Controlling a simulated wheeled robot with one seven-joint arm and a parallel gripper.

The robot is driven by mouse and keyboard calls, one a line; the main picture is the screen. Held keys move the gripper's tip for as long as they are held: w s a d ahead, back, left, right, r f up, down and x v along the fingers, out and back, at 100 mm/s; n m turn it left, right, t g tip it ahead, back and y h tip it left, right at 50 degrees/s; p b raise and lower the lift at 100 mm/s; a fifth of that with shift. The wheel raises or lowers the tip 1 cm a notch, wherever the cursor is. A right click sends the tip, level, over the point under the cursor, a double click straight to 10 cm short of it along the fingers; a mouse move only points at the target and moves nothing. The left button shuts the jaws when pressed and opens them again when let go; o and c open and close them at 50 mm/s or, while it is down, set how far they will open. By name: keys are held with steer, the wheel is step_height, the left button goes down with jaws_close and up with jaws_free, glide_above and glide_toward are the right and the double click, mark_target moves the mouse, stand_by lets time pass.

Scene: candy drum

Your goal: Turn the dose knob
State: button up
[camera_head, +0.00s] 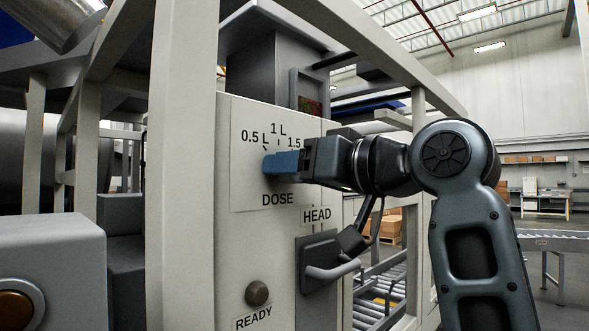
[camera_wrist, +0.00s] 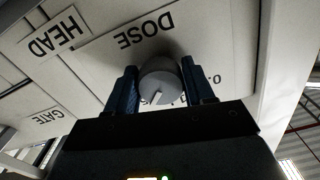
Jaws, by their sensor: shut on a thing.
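The dose knob (camera_wrist: 160,83) is a round grey knob with a pale pointer line on its face. It sits on the white panel above the word DOSE, which reads upside down in the wrist view. My gripper (camera_wrist: 160,68) is shut on the knob, with one blue finger on each side. In the head view, my gripper (camera_head: 273,164) covers the knob. The dose scale (camera_head: 277,137) shows 0.5 L, 1 L and 1.5 above it. The pointer line faces the scale side, but I cannot tell which mark it meets.
A HEAD handle (camera_head: 332,268) sticks out below and right of the knob. A round READY button (camera_head: 257,293) is lower on the panel. A pale frame post (camera_head: 183,150) stands left of the panel, and frame beams run above.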

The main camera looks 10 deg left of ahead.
steer(key=n+b, duration=0.2)
steer(key=n, duration=0.1)
steer(key=shift+w+d+f+n, duration=0.1)
steer(key=shift+f+n, duration=0.05)
steer(key=shift+n, duration=0.15)
steer(key=shift+n+b, duration=1.2)
steer(key=shift+n, duration=1.3)
steer(key=o, duration=1)
steer(key=b+v, duration=0.1)
steer(key=v, duration=0.6)
steer(key=shift+s+d, duration=0.25)
steer(key=shift+d, duration=0.05)
